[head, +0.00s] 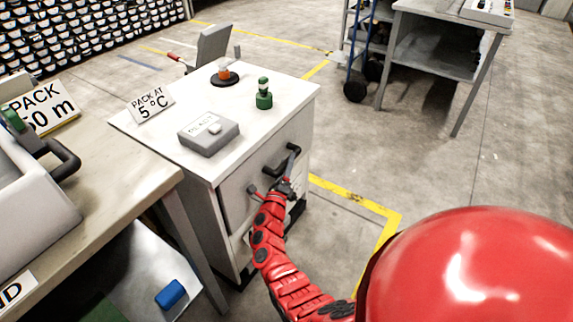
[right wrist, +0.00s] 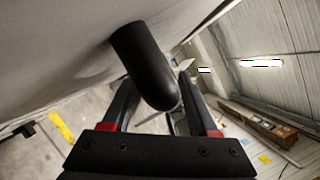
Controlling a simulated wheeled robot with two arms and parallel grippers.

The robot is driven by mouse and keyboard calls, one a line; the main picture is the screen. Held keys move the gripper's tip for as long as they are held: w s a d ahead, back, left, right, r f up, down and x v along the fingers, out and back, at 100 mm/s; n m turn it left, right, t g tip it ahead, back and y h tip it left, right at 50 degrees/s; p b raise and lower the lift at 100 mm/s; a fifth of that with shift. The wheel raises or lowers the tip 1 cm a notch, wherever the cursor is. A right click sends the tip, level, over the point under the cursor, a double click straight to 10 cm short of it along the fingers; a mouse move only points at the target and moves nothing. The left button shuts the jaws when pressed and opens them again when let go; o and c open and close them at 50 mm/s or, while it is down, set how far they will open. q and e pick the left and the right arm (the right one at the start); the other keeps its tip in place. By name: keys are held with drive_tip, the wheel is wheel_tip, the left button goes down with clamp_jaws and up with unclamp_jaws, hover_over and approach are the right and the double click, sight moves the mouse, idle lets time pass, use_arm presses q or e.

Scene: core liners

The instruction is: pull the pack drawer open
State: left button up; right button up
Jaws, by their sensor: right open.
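The pack drawer (head: 237,196) is in the front of a white cabinet and looks closed, its front flush with the body. Its black bar handle (head: 282,160) sticks out from the front; it also shows in the right wrist view (right wrist: 143,62) as a thick dark rounded bar. My right gripper (head: 284,184) is at the drawer front, by the near part of the handle. In the right wrist view its two fingers (right wrist: 157,100) are apart, with the handle's end between them. I cannot tell whether either finger touches it. My left gripper is not in view.
A workbench (head: 125,150) stands close on the left. Floor right of the cabinet is clear.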

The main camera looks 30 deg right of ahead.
clamp_jaws()
idle(0.3)
idle(1.1)
